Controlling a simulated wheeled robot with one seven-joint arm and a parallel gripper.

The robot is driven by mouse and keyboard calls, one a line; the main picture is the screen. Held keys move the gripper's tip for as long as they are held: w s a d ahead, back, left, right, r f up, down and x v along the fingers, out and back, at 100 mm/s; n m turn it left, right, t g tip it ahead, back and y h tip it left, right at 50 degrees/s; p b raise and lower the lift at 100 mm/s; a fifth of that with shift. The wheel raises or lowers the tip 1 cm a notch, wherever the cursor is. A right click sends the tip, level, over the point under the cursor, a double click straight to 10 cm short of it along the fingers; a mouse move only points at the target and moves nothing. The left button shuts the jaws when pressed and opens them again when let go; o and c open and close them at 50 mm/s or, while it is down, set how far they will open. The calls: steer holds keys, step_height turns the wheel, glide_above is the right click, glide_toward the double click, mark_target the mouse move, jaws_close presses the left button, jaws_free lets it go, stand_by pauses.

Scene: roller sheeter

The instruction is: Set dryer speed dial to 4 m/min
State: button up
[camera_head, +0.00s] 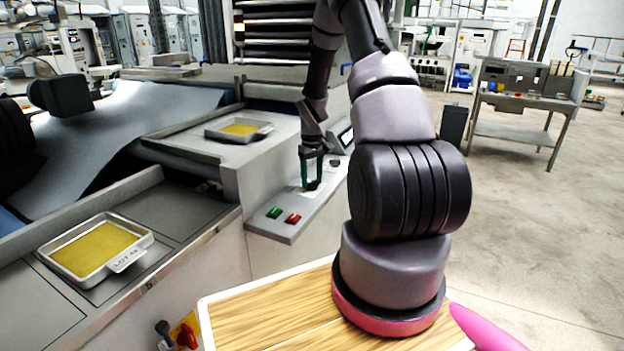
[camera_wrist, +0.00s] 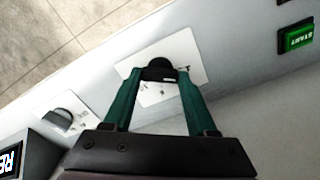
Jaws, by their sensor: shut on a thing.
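The dial that my gripper holds is a black knob (camera_wrist: 158,68) on a white marked plate (camera_wrist: 195,62), seen in the wrist view. My gripper (camera_wrist: 160,72) has its two green fingers closed on the knob's sides. Most of the plate's marks are covered by the fingers and knob, so I cannot read the setting.
A second dark knob (camera_wrist: 63,117) on a white plate is at the left of the wrist view. A green START button (camera_wrist: 296,38) is at the right. In the head view, green (camera_head: 274,213) and red (camera_head: 293,218) buttons sit nearer on the panel. Metal trays (camera_head: 97,250) lie left.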

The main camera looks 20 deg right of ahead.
steer(key=shift+n, duration=0.9)
steer(key=o, duration=1.4)
steer(key=shift+c, duration=0.2)
steer(key=shift+r, duration=0.1)
step_height(320, 180, up, 11)
steer(key=shift+f, duration=0.2)
